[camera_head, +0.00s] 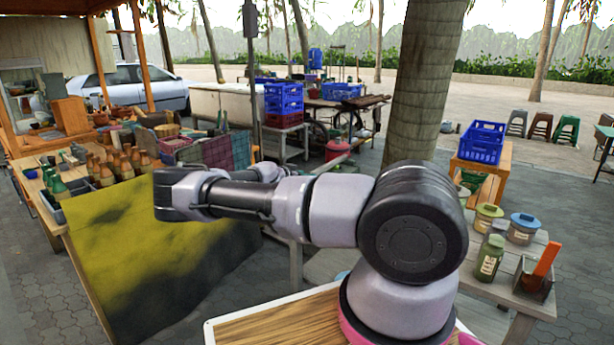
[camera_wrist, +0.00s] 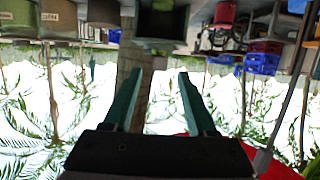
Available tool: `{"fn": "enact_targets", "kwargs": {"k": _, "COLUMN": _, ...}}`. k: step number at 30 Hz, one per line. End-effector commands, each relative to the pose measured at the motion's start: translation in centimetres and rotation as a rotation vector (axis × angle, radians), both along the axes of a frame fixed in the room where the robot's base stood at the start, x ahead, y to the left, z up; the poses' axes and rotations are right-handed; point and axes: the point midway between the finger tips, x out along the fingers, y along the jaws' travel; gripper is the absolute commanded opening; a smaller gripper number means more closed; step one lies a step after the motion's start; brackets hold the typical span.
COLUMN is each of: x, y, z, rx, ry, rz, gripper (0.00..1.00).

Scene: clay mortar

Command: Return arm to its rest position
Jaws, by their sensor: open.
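My gripper (camera_wrist: 155,92) shows in the wrist view with its two teal fingers spread apart. Nothing is between the fingers. That view is upside down, with palm fronds and bright sky below and stall goods along the top. In the head view my arm rises from its mount and reaches left, bent at the elbow, above the wooden counter (camera_head: 280,330). My gripper's fingers cannot be made out in the head view.
A table with a yellow-black cloth (camera_head: 150,255) and several bottles (camera_head: 120,165) is at left. At right a side table holds jars (camera_head: 522,229), a green-lidded bottle (camera_head: 489,258) and a metal box (camera_head: 534,280). A tree trunk (camera_head: 425,80) and blue crates (camera_head: 483,142) stand behind.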

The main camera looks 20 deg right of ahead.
Motion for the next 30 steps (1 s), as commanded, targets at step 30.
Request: {"fn": "enact_targets", "kwargs": {"k": 30, "x": -11.7, "y": -2.9, "z": 4.9, "rx": 0.542, "ry": 0.202, "rz": -0.292, "gripper": 0.57}}
